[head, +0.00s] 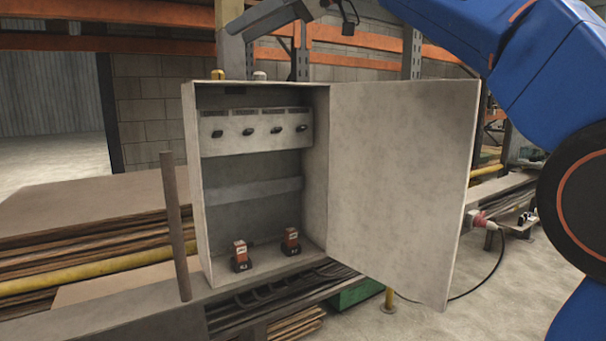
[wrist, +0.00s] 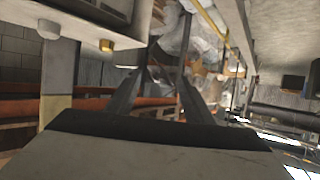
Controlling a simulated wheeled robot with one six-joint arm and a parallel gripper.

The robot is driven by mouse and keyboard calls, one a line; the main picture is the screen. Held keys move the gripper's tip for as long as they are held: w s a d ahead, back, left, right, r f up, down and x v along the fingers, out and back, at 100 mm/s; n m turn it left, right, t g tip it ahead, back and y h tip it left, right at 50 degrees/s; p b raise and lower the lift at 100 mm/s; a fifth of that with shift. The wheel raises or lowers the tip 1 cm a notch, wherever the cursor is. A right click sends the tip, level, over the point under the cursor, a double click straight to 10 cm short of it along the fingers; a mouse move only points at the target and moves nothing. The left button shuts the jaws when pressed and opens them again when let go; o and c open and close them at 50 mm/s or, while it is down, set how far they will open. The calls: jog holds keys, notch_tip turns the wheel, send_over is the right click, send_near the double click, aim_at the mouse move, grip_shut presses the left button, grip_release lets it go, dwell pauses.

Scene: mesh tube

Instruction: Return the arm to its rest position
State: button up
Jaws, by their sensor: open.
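My gripper (wrist: 165,68) shows in the wrist view as two grey fingers standing apart, with nothing seen between them. In the head view my blue arm comes in from the right and arches along the top edge. Dark parts at its end lie near the top edge, above the open cabinet (head: 398,180). The fingertips are hard to make out there. The wrist view is turned over, and the cabinet's end with a yellow lamp (wrist: 106,45) and a white lamp (wrist: 48,29) shows at upper left.
The cabinet holds a panel of several black switches (head: 255,131) and two red-and-black blocks (head: 240,256) on its floor. Its door stands open to the right. A brown post (head: 175,225) stands left of it. Stacked boards (head: 90,245) lie at left. A red plug (head: 480,219) is behind the door.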

jog(key=s+d+f+m+t+h, duration=0.1)
jog(key=s+d+f+m+h, duration=0.15)
jog(key=d+f, duration=0.55)
jog(key=s+d+f+m+t+h, duration=0.15)
jog(key=d+f+m, duration=0.35)
jog(key=f, duration=0.6)
jog(key=s+d+f+m+h, duration=0.2)
jog(key=s+d+f+h, duration=0.1)
jog(key=d+f, duration=0.6)
jog(key=s+d+f+m+h, duration=0.2)
jog(key=s+d+f, duration=0.3)
jog(key=f, duration=0.6)
jog(key=s+d+f+m+h, duration=0.2)
jog(key=s+d+f, duration=0.4)
jog(key=f, duration=0.5)
jog(key=s+d+f+m+h, duration=0.2)
jog(key=s+d+f, duration=0.4)
jog(key=s+f, duration=0.3)
notch_tip(320, 180, down, 2)
jog(key=shift+f+g, duration=0.1)
jog(key=shift+g, duration=0.25)
